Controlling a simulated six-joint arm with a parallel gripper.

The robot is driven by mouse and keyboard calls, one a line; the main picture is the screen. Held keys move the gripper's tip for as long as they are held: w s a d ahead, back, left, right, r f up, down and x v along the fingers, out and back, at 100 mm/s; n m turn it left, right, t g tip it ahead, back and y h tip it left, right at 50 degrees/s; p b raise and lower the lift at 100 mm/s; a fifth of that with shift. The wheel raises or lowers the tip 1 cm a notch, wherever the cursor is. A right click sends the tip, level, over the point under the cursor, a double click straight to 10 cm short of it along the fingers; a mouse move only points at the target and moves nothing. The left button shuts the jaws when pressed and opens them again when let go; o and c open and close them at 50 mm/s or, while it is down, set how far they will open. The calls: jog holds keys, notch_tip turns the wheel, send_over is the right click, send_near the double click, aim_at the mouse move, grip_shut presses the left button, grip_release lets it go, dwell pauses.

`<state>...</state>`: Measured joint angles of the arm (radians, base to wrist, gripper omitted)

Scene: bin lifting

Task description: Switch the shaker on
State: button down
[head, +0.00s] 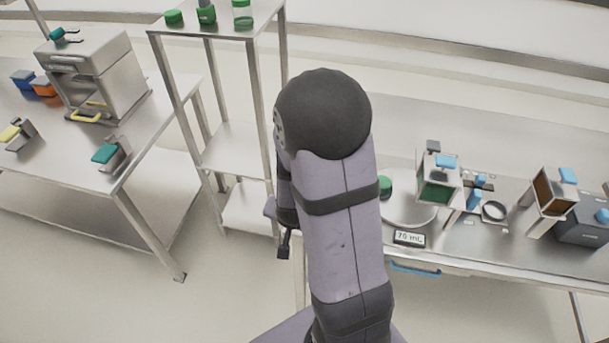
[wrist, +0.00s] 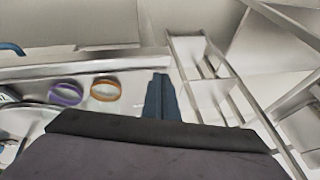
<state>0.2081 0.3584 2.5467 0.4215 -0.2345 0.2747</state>
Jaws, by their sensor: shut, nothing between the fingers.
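I cannot tell for certain which device is the shaker. A round pale plate (head: 408,211) with a small display (head: 409,238) stands on the right bench, partly hidden by my arm, with a green-capped item (head: 385,186) on it. On the left table a small device with a teal lever (head: 104,153) stands near the front corner, and one with a yellow lever (head: 10,133) is farther left. My gripper (head: 284,249) is shut and empty, over the floor between the table and the bench. Its dark blue fingers (wrist: 161,98) show in the wrist view, touching nothing.
A metal rack (head: 225,150) with green-capped vessels on top stands behind my arm. A steel machine (head: 95,75) stands on the left table. Several devices with blue parts (head: 447,162) crowd the right bench. In the wrist view, purple (wrist: 65,93) and orange (wrist: 105,88) rings lie left of the fingers.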

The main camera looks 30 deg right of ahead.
jog(key=d+r+n+t+p, duration=0.1)
jog(key=d+r+n+p, duration=0.1)
jog(key=n+p, duration=0.3)
jog(key=s+d+r+n+t+y+p, duration=0.1)
jog(key=d+r+n+p, duration=0.2)
jog(key=n, duration=1)
notch_tip(320, 180, up, 2)
jog(key=p, duration=0.3)
jog(key=shift+s+t, duration=0.3)
jog(key=shift+w+f, duration=0.1)
jog(key=shift+f, duration=0.05)
